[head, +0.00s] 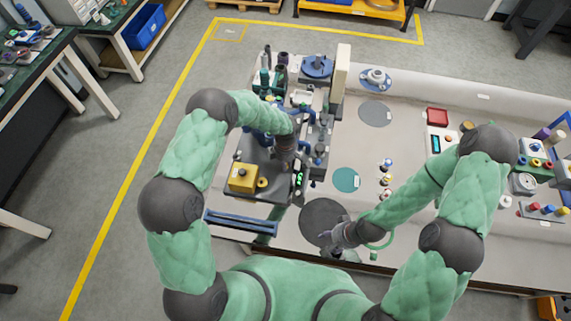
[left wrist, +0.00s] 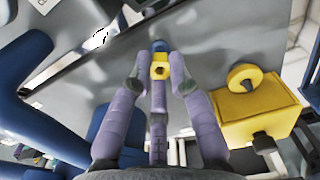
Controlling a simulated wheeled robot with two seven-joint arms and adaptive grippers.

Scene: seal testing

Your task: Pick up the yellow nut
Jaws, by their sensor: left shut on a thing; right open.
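The yellow nut (left wrist: 160,67) is in the left wrist view, small and with a dark hole. It sits between the fingertips of my left gripper (left wrist: 160,80), which is shut on it. In the head view my left arm reaches down over the crowded left part of the bench, and its fingers are hard to make out. A small yellow ring (head: 263,183) shows there beside a yellow box; I cannot tell whether it is the same nut. My right gripper (head: 338,236) is open and empty near the bench's front edge, above a dark round mat (head: 322,215).
The yellow box (head: 242,178) with a round button stands close to my left gripper and also shows in the left wrist view (left wrist: 255,115). A dark blue bar (head: 240,222) lies in front. A teal disc (head: 346,180) and small bottles (head: 386,168) are further right.

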